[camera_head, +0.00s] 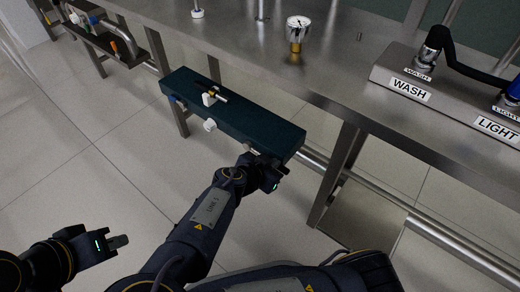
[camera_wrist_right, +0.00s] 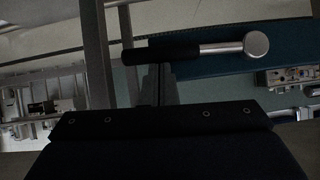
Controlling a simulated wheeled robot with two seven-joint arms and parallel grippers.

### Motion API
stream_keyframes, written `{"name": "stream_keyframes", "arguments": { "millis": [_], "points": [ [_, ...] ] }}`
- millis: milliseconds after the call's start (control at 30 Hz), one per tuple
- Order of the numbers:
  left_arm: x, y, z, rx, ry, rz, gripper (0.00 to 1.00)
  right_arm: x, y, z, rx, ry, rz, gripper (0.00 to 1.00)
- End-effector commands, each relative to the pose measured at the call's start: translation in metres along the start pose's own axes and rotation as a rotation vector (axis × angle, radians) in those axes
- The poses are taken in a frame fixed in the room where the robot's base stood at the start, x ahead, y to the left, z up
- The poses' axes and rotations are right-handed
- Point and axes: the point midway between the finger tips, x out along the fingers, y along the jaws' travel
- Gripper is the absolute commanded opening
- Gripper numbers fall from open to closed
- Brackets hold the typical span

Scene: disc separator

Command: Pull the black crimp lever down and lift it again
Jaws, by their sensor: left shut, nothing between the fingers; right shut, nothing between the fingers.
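The black crimp lever shows in the right wrist view as a black grip (camera_wrist_right: 165,50) on a silver shaft, ending in a round silver hub (camera_wrist_right: 257,45). It lies nearly level across the picture, in front of a teal housing (camera_wrist_right: 220,63). My right gripper (camera_wrist_right: 158,72) is shut and empty, its fingertips close to the grip; I cannot tell whether they touch it. In the head view my right gripper (camera_head: 283,169) is at the near right end of the teal housing (camera_head: 270,132), and the lever is mostly hidden there. My left gripper (camera_head: 122,241) is shut and empty, low over the floor.
A steel bench (camera_head: 330,75) runs behind the housing, with a leg (camera_head: 338,175) just right of my right gripper. A clear cup-like part (camera_head: 298,28) stands on it. A console (camera_head: 430,85) marked WASH and LIGHT is at the right. The floor (camera_head: 90,170) at left is free.

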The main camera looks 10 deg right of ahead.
Motion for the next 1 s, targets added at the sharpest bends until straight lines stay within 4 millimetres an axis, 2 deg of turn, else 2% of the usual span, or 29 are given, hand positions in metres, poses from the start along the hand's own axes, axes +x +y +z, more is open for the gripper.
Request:
{"name": "stream_keyframes", "arguments": {
  "millis": [33,300,867,1000],
  "points": [
    [0.008,-0.004,0.004,0.0,0.0,0.0,0.0,0.004,0.002,0.007,0.022,0.001,-0.013,0.0],
    [0.019,-0.009,0.01,0.0,0.0,0.0,0.0,0.009,0.004,0.012,0.1,0.001,-0.066,0.0],
    [0.021,-0.009,0.01,0.0,0.0,0.0,0.0,0.009,0.004,0.013,0.117,0.0,-0.077,0.0],
    [0.016,-0.007,0.008,0.0,0.0,0.0,0.0,0.007,0.002,0.007,0.117,0.0,-0.077,0.0]
  ]
}}
